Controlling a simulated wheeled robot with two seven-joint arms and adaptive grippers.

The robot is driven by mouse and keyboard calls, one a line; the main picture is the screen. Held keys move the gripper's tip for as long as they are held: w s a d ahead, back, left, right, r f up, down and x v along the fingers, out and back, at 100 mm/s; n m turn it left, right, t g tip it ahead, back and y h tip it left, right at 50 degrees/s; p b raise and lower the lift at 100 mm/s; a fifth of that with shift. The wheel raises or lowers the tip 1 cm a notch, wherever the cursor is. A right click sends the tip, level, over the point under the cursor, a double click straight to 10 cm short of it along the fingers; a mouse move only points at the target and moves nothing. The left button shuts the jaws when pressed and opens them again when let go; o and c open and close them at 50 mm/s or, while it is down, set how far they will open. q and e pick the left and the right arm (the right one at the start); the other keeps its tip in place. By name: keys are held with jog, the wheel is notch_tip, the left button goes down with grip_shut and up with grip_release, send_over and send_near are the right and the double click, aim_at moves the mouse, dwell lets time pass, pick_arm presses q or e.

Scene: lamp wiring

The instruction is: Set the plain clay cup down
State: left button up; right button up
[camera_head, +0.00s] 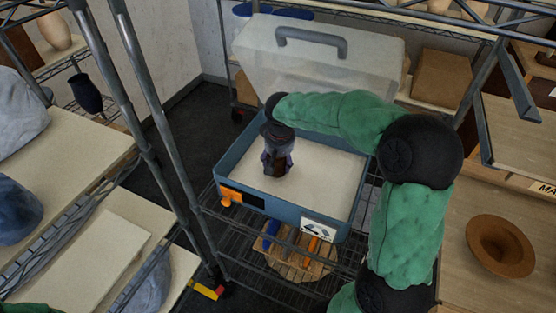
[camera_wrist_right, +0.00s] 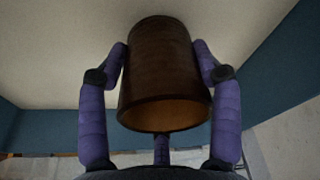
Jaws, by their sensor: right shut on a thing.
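The plain clay cup (camera_wrist_right: 160,70) is dark brown and sits between the purple fingers of my right gripper (camera_wrist_right: 162,75) in the right wrist view, its open rim facing the palm. In the head view my right gripper (camera_head: 277,163) points down inside a blue-walled box (camera_head: 228,151) with a pale floor, shut on the cup (camera_head: 275,169). The cup is over the left-middle part of that floor. I cannot tell whether its base touches the floor. My left gripper is not in view.
The box stands on a wire rack, with its clear, handled lid (camera_head: 318,62) raised behind it. The box floor around the cup is bare. Rack posts (camera_head: 160,125) rise at the left. A brown bowl (camera_head: 501,246) stands on the wooden table at the right.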

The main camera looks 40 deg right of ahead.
aim_at(279, 167)
jog(key=shift+f, duration=0.15)
jog(key=o, duration=1.4)
jog(key=shift+o, duration=0.2)
jog(key=p+v, duration=0.4)
jog(key=v, duration=0.8)
jog(key=shift+s, duration=0.1)
